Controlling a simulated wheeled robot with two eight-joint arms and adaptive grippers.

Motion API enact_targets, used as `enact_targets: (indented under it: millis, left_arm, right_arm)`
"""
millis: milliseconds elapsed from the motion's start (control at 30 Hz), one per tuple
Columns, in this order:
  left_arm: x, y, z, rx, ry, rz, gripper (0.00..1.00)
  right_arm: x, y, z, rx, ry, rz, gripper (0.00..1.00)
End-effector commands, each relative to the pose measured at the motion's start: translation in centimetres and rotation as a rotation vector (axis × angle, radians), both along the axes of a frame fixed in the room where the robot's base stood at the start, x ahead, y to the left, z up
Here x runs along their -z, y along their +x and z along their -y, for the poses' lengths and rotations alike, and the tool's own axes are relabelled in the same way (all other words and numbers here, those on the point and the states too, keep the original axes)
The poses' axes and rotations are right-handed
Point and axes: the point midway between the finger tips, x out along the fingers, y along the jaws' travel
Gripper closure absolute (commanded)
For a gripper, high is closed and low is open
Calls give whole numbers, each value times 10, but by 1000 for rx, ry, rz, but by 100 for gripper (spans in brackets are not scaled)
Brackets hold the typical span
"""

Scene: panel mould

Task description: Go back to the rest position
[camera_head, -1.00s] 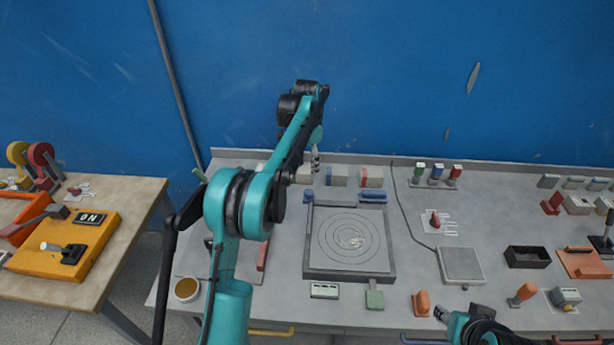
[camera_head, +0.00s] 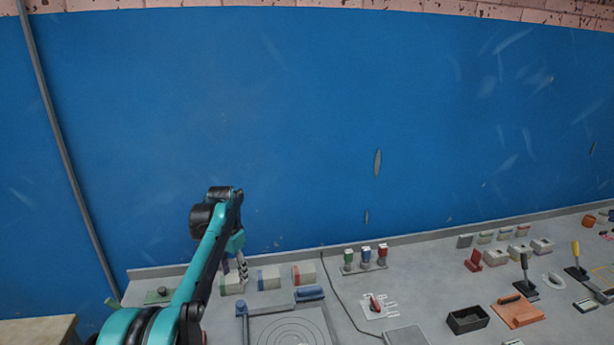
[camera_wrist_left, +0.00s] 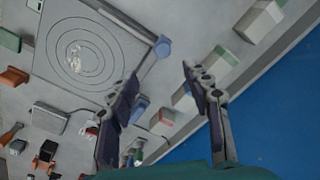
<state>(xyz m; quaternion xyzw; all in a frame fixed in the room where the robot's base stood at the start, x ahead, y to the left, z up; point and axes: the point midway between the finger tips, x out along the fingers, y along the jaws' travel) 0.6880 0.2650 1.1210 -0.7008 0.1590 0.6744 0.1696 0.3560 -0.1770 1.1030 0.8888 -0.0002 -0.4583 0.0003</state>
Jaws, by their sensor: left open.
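My left arm comes in from the lower left in the head view. Its gripper (camera_head: 241,268) hangs near the back of the grey table, by the row of small blocks. In the left wrist view, the left gripper (camera_wrist_left: 160,78) has its two dark fingers spread apart with nothing between them. The panel mould (camera_wrist_left: 98,42), a square grey plate with rings, lies to one side of the fingers; in the head view only its back part (camera_head: 290,330) shows. My right gripper does not show in the head view now.
Several small blocks (camera_head: 269,278) stand along the table's back edge, close to the left gripper. A rack of coloured pots (camera_head: 366,258), a black tray (camera_head: 467,319) and an orange board (camera_head: 518,311) stand farther right. A blue wall (camera_head: 300,130) rises behind the table.

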Motion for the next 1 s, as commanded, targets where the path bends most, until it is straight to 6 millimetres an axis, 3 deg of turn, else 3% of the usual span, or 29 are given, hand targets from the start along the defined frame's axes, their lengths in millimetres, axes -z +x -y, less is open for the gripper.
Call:
enact_targets:
  millis: [233,467,667,800,1000]
  left_arm:
    - [-33,-75,30,-112,-1,142,51]
    - [-32,-160,54,-222,-25,283,51]
    - [-3,-237,70,-315,-66,402,51]
    - [30,-285,79,-375,-104,478,51]
    - [68,-324,85,-432,-147,550,51]
  right_arm:
    - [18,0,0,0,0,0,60]
    - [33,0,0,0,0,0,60]
    - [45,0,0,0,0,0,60]
    - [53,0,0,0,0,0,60]
    - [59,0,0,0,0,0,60]
